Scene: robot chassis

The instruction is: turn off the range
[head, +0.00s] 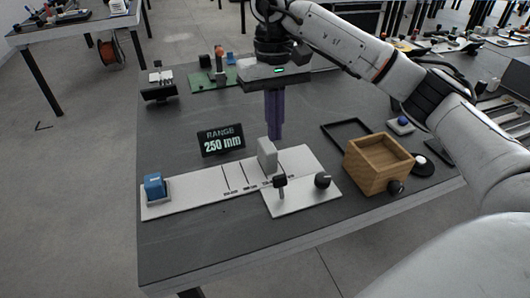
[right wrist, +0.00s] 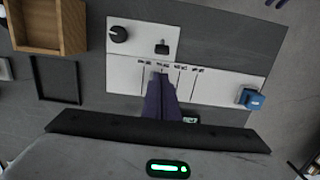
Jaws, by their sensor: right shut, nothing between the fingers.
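A dark display (head: 221,142) reads "RANGE 250 mm" and stands behind a white marked strip (head: 205,190). A blue block-shaped device (head: 154,186) sits at the strip's left end; it also shows in the right wrist view (right wrist: 251,99). A grey upright block (head: 267,154) stands on the strip. A white panel (head: 300,198) in front carries a black upright switch (head: 279,186) and a round black knob (head: 322,181). My right gripper (head: 275,136), with purple fingers, is shut and empty, pointing down above and behind the grey block. My left gripper is not in view.
A wooden box (head: 378,149) stands right of the panel, with a black frame (head: 346,130) behind it. A green board (head: 213,79) and small parts lie at the table's back.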

